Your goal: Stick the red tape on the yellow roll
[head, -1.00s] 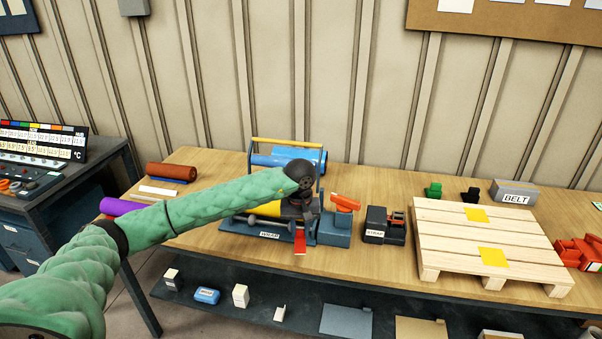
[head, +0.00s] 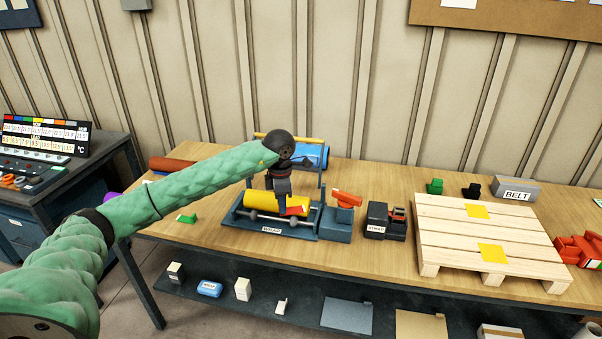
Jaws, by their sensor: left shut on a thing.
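The yellow roll (head: 262,202) lies across the blue WRAP machine (head: 236,222) on the bench. My left gripper (head: 284,207) comes from above at the right part of the roll and hides some of it. It is shut on the red tape (head: 296,211), a short red strip that shows at the right of the fingers, over the roll's right end. I cannot tell whether the tape touches the roll. My right gripper is not in view.
A blue roll (head: 313,155) sits at the back of the machine. A red-topped dispenser (head: 346,200) and the STRAP device (head: 386,221) stand to its right, then a wooden pallet (head: 450,240). A small green piece (head: 187,218) lies on bare bench at left.

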